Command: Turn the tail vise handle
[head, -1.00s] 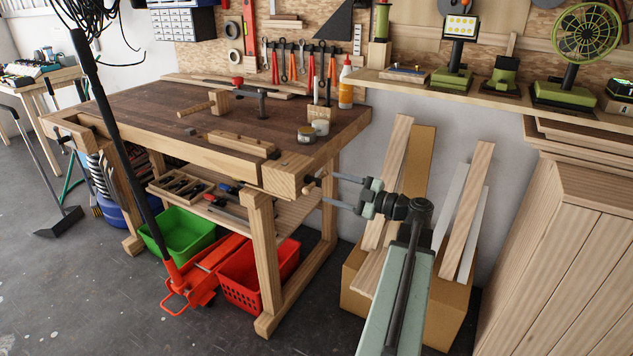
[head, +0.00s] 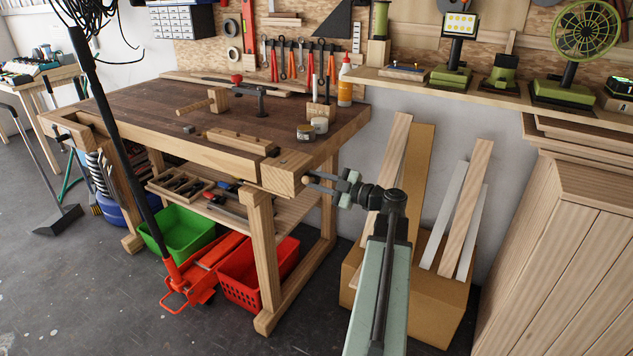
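The tail vise is a pale wooden block (head: 285,172) at the right front corner of the workbench. Its wooden handle (head: 306,180) shows as a small light piece at the block's right side. My gripper (head: 312,181) points left, with its dark fingertips right at the handle. The fingertips overlap the handle in this view, and most of the handle is hidden. I cannot tell whether they touch it or have closed on it.
The workbench top (head: 130,108) carries jars (head: 306,132), a glue bottle (head: 345,85) and tools. Below are a red crate (head: 258,275) and a green bin (head: 183,233). Wood boards (head: 467,205) and a cardboard box (head: 425,295) stand behind my arm.

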